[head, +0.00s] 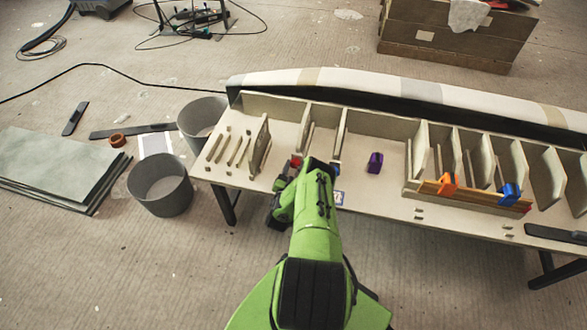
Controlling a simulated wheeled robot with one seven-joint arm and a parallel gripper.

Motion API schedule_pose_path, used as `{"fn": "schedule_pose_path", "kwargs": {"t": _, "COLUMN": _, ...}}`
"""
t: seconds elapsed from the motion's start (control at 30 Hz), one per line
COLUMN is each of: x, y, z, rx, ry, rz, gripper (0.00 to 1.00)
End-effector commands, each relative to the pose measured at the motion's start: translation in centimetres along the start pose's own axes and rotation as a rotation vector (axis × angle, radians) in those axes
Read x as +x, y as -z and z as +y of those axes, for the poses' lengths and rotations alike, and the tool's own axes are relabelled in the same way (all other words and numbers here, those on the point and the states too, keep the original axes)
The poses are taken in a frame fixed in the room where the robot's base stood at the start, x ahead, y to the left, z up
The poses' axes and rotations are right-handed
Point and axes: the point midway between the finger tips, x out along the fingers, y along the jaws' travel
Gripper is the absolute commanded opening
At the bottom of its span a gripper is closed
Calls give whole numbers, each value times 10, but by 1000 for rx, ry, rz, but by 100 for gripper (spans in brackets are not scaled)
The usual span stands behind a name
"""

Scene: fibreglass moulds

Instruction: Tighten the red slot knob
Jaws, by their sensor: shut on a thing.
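The red slot knob (296,161) shows as a small red patch on the cream mould table (400,208), near its front edge left of centre. My green arm reaches up from the bottom of the head view. My gripper (287,176) is dark and sits right at the red knob, shut on it. The fingers and most of the knob are hidden by the gripper body and wrist, so how the jaws sit around the knob cannot be seen.
A blue part (336,169) sits just right of my wrist, then a purple clamp (375,162). Orange (447,184) and blue (510,193) clamps sit farther right. Upright ribs (260,148) divide the table. Grey buckets (160,186) stand on the floor at left.

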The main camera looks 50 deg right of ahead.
Motion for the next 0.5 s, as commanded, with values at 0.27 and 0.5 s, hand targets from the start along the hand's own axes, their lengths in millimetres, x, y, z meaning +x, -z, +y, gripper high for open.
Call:
{"fn": "schedule_pose_path", "kwargs": {"t": 0.27, "x": -1, "y": -1, "z": 0, "rx": 159, "ry": 0, "rz": -2, "gripper": 13}}
{"fn": "schedule_pose_path", "kwargs": {"t": 0.5, "x": -1, "y": -1, "z": 0, "rx": 224, "ry": 0, "rz": -2, "gripper": 13}}
